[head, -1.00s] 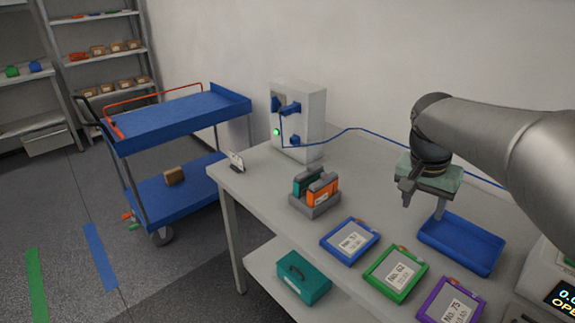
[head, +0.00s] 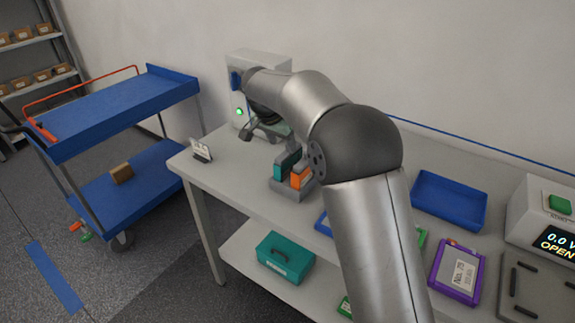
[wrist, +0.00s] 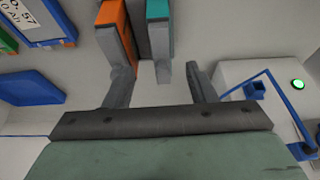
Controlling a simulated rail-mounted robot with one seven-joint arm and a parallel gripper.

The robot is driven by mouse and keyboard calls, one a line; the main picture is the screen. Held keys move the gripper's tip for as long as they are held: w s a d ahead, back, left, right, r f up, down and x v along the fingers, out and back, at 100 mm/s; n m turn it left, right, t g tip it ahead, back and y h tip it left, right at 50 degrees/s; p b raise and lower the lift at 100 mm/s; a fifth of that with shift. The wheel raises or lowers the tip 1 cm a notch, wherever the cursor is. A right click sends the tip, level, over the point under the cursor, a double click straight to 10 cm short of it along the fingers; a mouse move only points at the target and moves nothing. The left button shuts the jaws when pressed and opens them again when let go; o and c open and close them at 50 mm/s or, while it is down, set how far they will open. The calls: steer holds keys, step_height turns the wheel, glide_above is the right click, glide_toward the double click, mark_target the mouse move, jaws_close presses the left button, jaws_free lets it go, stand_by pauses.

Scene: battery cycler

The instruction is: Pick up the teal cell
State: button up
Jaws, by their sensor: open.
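The teal cell (head: 285,166) stands beside the orange cell (head: 300,178) in a small grey holder (head: 309,193) on the bench. In the wrist view the teal cell (wrist: 158,32) shows at the top, with the orange cell (wrist: 114,32) to its left. My gripper (head: 264,131) is open and empty, behind and a little left of the holder in the head view. In the wrist view the teal cell lies beyond the gap between my fingers (wrist: 162,85), and the orange cell lies nearer the left finger's line. My arm hides part of the bench.
A white box with a green light (head: 240,98) and blue plugs stands behind my gripper, with a cable. Labelled packs and a blue tray (head: 449,202) lie to the right.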

mark_target(286, 153)
steer(key=p+x, duration=0.2)
steer(key=x, duration=0.6)
steer(key=shift+w+f, duration=0.1)
jaws_close()
